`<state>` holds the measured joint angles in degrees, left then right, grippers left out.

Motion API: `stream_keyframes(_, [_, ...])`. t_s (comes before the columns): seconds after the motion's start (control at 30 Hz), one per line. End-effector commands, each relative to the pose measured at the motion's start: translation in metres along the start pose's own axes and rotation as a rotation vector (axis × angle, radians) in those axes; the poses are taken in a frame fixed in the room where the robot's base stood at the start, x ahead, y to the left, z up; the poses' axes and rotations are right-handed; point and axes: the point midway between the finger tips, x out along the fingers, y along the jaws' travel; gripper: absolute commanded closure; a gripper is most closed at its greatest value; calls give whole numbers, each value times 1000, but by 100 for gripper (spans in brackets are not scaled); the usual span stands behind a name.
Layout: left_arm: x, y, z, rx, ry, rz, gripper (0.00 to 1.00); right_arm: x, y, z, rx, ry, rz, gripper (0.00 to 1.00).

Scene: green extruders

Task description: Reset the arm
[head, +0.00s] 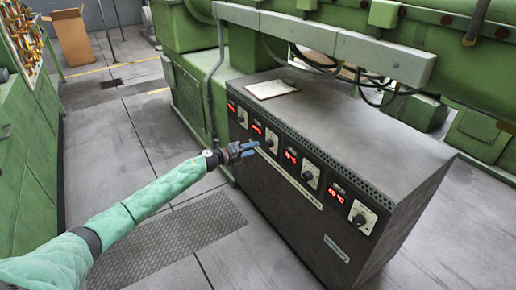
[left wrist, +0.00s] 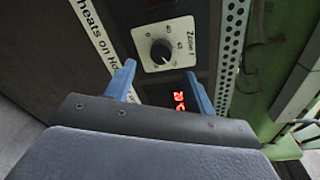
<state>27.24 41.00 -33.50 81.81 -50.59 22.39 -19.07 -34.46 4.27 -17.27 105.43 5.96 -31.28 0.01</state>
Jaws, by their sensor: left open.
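My left arm (head: 140,203) comes in from the lower left of the head view in a green sleeve. My left gripper (head: 250,149) is in front of the dark control cabinet (head: 330,130), near its upper knobs. In the left wrist view the gripper (left wrist: 160,85) has its two blue fingers spread apart with nothing held between them. A round black knob (left wrist: 160,50) on a white plate labelled Zone 1 lies beyond the fingertips. A red lit display (left wrist: 179,99) shows between the fingers. Whether the fingers touch the panel I cannot tell. My right gripper is not in view.
Green machinery (head: 190,90) stands behind the cabinet. A white paper (head: 270,88) lies on the cabinet top. The grey floor (head: 115,135) between is clear.

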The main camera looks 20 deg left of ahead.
Motion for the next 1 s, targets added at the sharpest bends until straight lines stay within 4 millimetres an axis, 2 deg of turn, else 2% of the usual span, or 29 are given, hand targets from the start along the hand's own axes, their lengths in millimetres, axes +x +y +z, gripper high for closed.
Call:
stream_keyframes(0.2, [-14,0,0,0,0,0,45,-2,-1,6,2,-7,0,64])
stream_keyframes(0.73, [-15,0,1,-16,-3,1,45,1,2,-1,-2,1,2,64])
stream_keyframes(0.9, [-16,5,22,-118,-118,22,45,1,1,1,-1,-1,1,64])
stream_keyframes(1.0, [-17,0,38,-234,-216,15,45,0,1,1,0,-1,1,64])
